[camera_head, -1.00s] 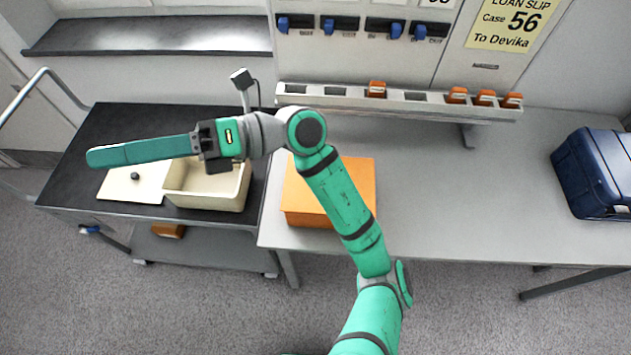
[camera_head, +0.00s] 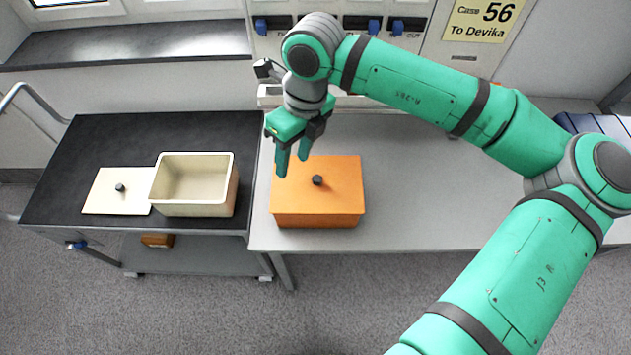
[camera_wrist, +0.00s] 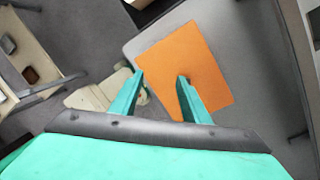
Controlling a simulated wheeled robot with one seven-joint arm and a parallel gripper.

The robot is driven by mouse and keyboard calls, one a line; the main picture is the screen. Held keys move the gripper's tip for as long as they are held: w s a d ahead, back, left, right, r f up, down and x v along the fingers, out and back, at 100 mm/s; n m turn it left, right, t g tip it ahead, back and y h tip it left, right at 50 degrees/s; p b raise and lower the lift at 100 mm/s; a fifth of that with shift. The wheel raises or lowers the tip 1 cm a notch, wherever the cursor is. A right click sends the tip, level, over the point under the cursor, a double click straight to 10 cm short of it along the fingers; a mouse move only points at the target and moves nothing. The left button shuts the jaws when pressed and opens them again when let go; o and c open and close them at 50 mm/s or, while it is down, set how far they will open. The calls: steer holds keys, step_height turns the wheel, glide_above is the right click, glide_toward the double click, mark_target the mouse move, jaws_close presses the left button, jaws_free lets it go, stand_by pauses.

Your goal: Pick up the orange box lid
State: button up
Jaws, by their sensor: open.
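The orange box (camera_head: 316,218) stands on the left end of the grey bench, with its orange lid (camera_head: 338,178) on top. A small dark knob (camera_head: 318,180) rises from the middle of the lid. My gripper (camera_head: 292,168) is open and empty, above the lid's back-left part, its fingers pointing down and to the left of the knob. In the wrist view the orange lid (camera_wrist: 205,62) lies beyond the open fingers. The knob (camera_wrist: 185,79) shows beside the tip of the right finger, which partly hides it.
A black-topped cart (camera_head: 95,150) at left bears an open cream box (camera_head: 195,208) and its cream lid (camera_head: 108,200). The grey bench (camera_head: 430,215) is clear right of the orange box. A dark blue case (camera_head: 598,124) is partly hidden behind my arm.

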steer(key=w+d+h, duration=0.2)
steer(key=d, duration=0.4)
glide_above(318, 179)
steer(key=shift+m, duration=0.4)
steer(key=f, duration=0.4)
steer(key=shift+s+d+f, duration=0.1)
steer(key=shift+s+d, duration=0.1)
steer(key=shift+w+a+f, duration=0.15)
steer(key=shift+f, duration=1.45)
steer(key=shift+w+a+f, duration=0.1)
steer(key=shift+f, duration=1.45)
steer(key=shift+c, duration=0.7)
jaws_close()
